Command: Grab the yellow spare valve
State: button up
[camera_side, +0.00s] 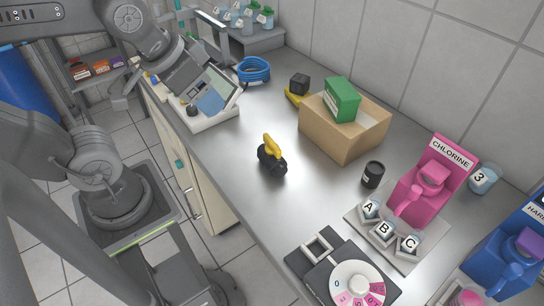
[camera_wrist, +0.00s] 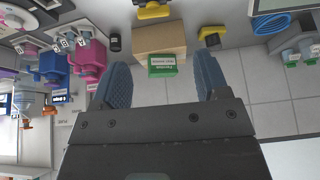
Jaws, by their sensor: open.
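The yellow spare valve (camera_side: 271,152), a yellow handle on a black body, stands on the bare middle of the metal bench in the side view. In the wrist view its yellow part (camera_wrist: 153,11) shows at the top edge, partly cut off. My gripper (camera_wrist: 161,62) is open, with its two blue fingers spread wide and nothing between them in contact. It is apart from the valve. In the side view my arm is at the upper left, and the fingers are hard to make out there.
A cardboard box (camera_side: 335,133) with a green box (camera_side: 342,99) on it stands behind the valve. A second yellow and black item (camera_side: 297,90) and a blue coil (camera_side: 253,70) lie farther back. A black cup (camera_side: 373,174) and pink chlorine unit (camera_side: 428,182) stand right.

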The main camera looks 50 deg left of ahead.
jog(key=w+d+f+m+g, duration=0.1)
jog(key=w+f+m+g, duration=0.15)
jog(key=w+m, duration=0.7)
jog(key=m+g, duration=0.3)
jog(key=m, duration=0.7)
send_over(273, 142)
notch_tip(273, 142, down, 4)
jog(key=f, duration=0.8)
jog(key=shift+w+d+f, duration=0.15)
jog(key=shift+w+f, duration=0.1)
jog(key=shift+f, duration=0.05)
jog(key=shift+s+f, duration=0.2)
jog(key=shift+f, duration=1.15)
jog(key=shift+s+f, duration=0.15)
jog(key=shift+f, duration=1.2)
jog(key=c, duration=1)
jog(key=shift+c, duration=0.5)
jog(key=shift+r, duration=0.15)
